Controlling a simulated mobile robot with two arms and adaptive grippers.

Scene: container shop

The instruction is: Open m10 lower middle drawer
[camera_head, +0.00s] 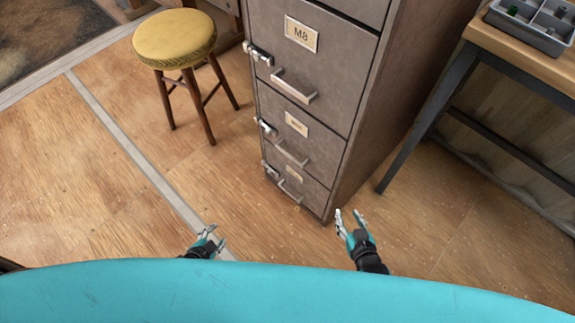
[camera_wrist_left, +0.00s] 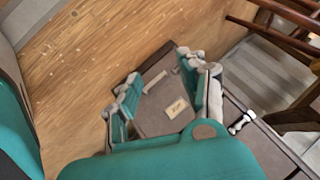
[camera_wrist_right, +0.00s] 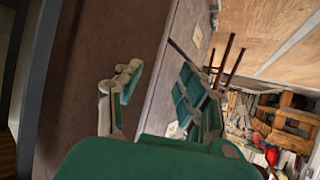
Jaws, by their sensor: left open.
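A grey metal filing cabinet (camera_head: 352,125) stands ahead of me with its visible drawers closed. The upper visible drawer (camera_head: 320,60) reads M8. The drawer below it (camera_head: 317,140) and the bottom drawer (camera_head: 312,189) have small labels I cannot read. Each has a bar handle, such as the bottom handle (camera_head: 289,190), and a latch at its left. My left gripper (camera_head: 217,235) is open and empty, left of and apart from the cabinet. In the left wrist view a labelled drawer front (camera_wrist_left: 160,118) shows between its fingers. My right gripper (camera_head: 349,213) is open and empty near the cabinet's lower right corner.
A stool with a yellow seat (camera_head: 174,38) stands left of the cabinet. A wooden-topped table (camera_head: 520,48) with dark metal legs is on the right, bearing a grey divided tray (camera_head: 530,28). The wooden floor (camera_head: 110,200) in front and left is clear.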

